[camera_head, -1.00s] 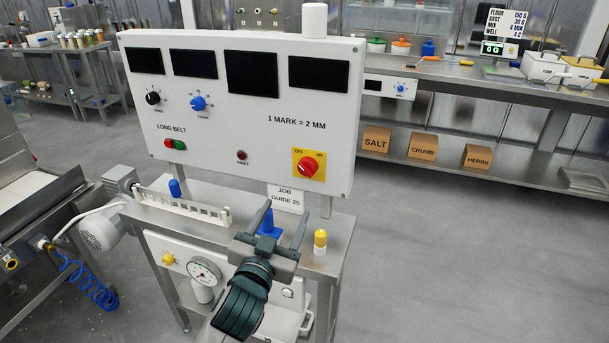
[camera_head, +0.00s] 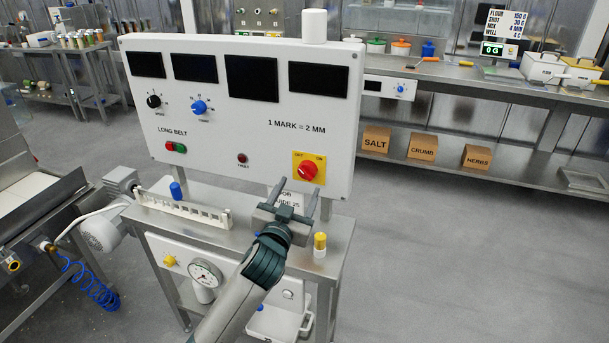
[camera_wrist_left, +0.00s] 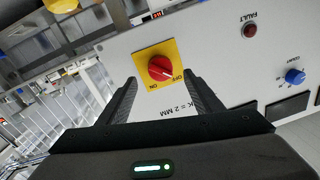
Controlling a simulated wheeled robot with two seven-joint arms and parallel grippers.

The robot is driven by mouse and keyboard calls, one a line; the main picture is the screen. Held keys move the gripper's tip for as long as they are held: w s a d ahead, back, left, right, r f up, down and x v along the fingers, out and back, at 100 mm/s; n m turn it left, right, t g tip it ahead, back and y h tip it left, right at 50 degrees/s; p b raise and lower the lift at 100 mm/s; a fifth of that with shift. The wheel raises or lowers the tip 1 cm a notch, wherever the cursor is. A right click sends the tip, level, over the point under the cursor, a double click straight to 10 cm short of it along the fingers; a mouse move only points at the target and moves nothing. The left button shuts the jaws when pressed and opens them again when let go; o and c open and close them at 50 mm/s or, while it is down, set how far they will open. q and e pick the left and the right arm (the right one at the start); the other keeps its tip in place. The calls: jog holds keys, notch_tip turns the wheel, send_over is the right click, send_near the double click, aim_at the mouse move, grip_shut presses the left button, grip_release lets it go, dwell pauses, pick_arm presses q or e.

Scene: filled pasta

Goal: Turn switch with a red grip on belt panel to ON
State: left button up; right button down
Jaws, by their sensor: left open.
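The switch with a red grip (camera_head: 308,171) sits on a yellow plate (camera_head: 297,160) marked OFF and ON, at the lower right of the white belt panel (camera_head: 220,130). My left gripper (camera_head: 298,186) is open and empty, just below and in front of the switch. In the left wrist view the red grip (camera_wrist_left: 160,68) lies ahead, between and beyond the two open fingertips (camera_wrist_left: 162,86), not touched. The grip's white mark points towards the OFF side there. My right gripper is not in view.
A bench (camera_head: 342,236) below the panel holds a white rack (camera_head: 182,209), a blue peg (camera_head: 176,191) and a yellow-topped bottle (camera_head: 320,244). A job guide card (camera_head: 286,198) stands partly behind my gripper. A blue knob (camera_wrist_left: 294,76) and red fault lamp (camera_wrist_left: 249,30) are on the panel.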

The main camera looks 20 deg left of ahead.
aim_at(305, 176)
pick_arm(q)
jog(key=w, duration=0.6)
jog(key=shift+w+p, duration=0.3)
jog(key=shift+p, duration=0.1)
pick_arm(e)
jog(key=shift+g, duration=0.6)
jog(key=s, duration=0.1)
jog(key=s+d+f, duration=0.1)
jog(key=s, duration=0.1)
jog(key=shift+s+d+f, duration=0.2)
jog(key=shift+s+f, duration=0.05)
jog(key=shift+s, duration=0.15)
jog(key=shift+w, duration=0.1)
pick_arm(q)
jog(key=c, duration=1.1)
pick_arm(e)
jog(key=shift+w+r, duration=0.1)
